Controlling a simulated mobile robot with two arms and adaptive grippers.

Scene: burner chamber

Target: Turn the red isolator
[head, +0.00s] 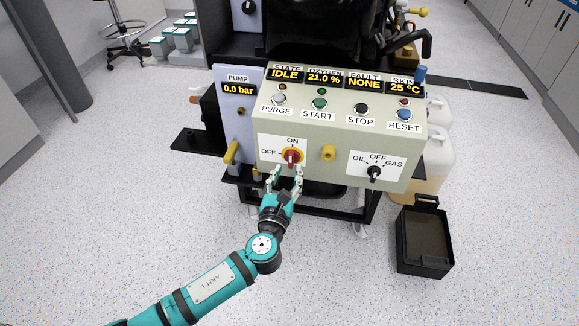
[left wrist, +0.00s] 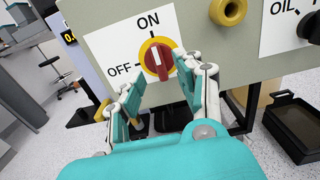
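The red isolator (head: 291,157) is a red handle on a yellow round plate, on a white label at the lower left of the beige panel. It also shows in the left wrist view (left wrist: 157,61). Its handle stands upright, in line with the ON mark above; OFF is to its left. My left gripper (head: 286,176) is open just below and in front of the isolator. In the left wrist view its fingers (left wrist: 157,80) are spread, one to each side of and below the handle, with nothing between them. Contact with the handle is not visible. My right gripper is not in view.
Buttons and displays, including IDLE (head: 285,74), sit above. A yellow lever (head: 232,152) is at left. A black open bin (head: 424,243) stands on the floor at right.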

